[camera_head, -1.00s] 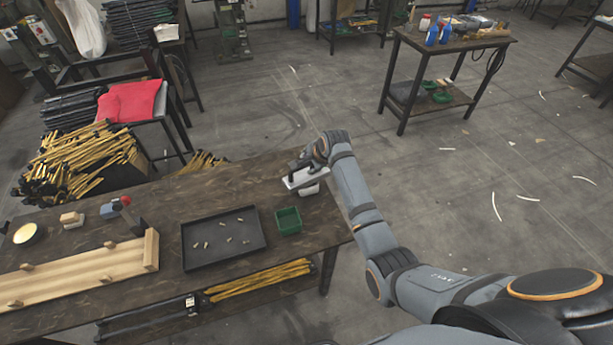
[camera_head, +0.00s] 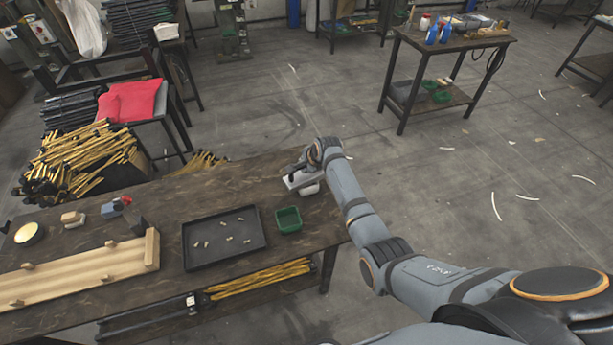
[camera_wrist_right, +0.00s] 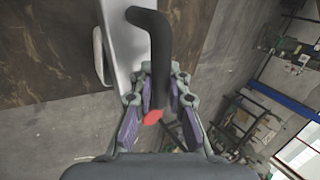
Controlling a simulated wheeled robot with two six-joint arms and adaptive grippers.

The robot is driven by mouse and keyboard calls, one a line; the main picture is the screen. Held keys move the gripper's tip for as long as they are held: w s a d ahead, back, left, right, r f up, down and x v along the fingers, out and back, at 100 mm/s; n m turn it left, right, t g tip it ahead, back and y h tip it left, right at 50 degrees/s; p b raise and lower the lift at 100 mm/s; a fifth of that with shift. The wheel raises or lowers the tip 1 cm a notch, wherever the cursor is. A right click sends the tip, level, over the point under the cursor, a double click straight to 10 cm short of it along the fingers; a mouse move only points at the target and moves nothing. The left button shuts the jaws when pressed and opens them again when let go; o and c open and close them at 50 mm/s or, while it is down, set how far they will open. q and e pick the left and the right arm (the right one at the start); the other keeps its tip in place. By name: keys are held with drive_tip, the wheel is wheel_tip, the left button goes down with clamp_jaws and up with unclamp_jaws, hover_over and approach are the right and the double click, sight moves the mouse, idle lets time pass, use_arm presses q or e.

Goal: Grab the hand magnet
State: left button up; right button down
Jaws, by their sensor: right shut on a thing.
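The hand magnet (camera_head: 297,181) is a silvery flat bar with a curved black handle, at the right end of the workbench. In the right wrist view its metal bar (camera_wrist_right: 128,38) runs up the picture, and the black handle (camera_wrist_right: 153,28) comes down between my fingers. A red tip shows low between the fingers. My right gripper (camera_wrist_right: 161,73) is shut on the handle; in the head view the gripper (camera_head: 307,166) is small and partly hidden by my wrist. I cannot tell whether the bar touches the bench. My left gripper is not in view.
A green bin (camera_head: 288,220) and a black tray (camera_head: 222,257) with several small pieces stand left of the magnet. A small white item (camera_head: 311,189) is beside or under the bar. A wooden fixture (camera_head: 85,272) lies at the left. Open floor lies beyond the bench's right end.

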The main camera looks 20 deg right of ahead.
drive_tip(key=shift+w+r, duration=0.1)
drive_tip(key=shift+r, duration=0.05)
idle(0.3)
drive_tip(key=shift+r, duration=0.5)
drive_tip(key=s+r+b, duration=0.2)
drive_tip(key=s+r, duration=1)
drive_tip(key=s, duration=0.2)
drive_tip(key=shift+a, duration=0.25)
